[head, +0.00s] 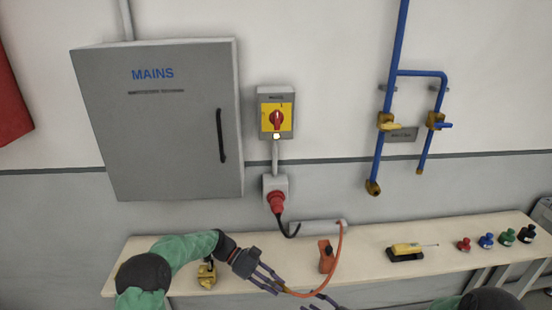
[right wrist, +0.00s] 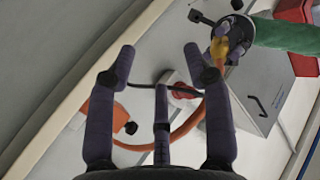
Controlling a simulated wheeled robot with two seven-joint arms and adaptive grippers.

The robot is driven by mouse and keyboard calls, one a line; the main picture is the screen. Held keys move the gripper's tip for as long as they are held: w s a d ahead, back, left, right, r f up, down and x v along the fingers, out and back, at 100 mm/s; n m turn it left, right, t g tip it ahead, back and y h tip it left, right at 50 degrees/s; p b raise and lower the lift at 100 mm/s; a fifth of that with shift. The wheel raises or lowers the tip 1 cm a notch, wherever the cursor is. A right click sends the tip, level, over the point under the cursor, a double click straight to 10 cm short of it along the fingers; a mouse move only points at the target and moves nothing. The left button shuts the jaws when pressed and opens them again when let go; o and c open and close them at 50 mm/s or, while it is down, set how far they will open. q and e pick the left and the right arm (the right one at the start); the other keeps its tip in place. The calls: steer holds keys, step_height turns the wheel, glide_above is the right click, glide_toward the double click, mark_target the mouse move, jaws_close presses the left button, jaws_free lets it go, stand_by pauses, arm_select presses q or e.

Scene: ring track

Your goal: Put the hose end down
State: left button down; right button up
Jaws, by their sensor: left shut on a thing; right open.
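The orange hose (head: 341,248) runs from a grey cylinder (head: 317,227) on the bench, down in a curve toward my left gripper. My left gripper (head: 282,283) is shut on the hose end, in front of the bench's front edge. In the right wrist view the left gripper (right wrist: 236,36) is at the top, with the orange-yellow hose end (right wrist: 218,50) in it. My right gripper (right wrist: 160,65) is open and empty, its fingers spread, with the hose behind them.
The wooden bench (head: 365,266) carries a yellow-brass item (head: 207,276), an orange tool (head: 326,257), a yellow device (head: 406,250) and several small coloured items at the right. Bare bench lies between them. A MAINS cabinet (head: 160,145), red-yellow switch (head: 277,118) and blue pipes (head: 390,80) are behind.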

steer(key=shift+s+d+r+n+g+y, duration=0.1)
steer(key=shift+s+r+n+g+y, duration=0.25)
steer(key=shift+s+r+n+y, duration=0.4)
steer(key=shift+s+d+r+n+g+y, duration=0.1)
steer(key=shift+s+r+n+g+y, duration=0.25)
steer(key=shift+r+n+y, duration=0.45)
steer(key=shift+s+r+n+g+y, duration=0.4)
steer(key=shift+s+r+n+y, duration=0.05)
steer(key=shift+r+n, duration=0.55)
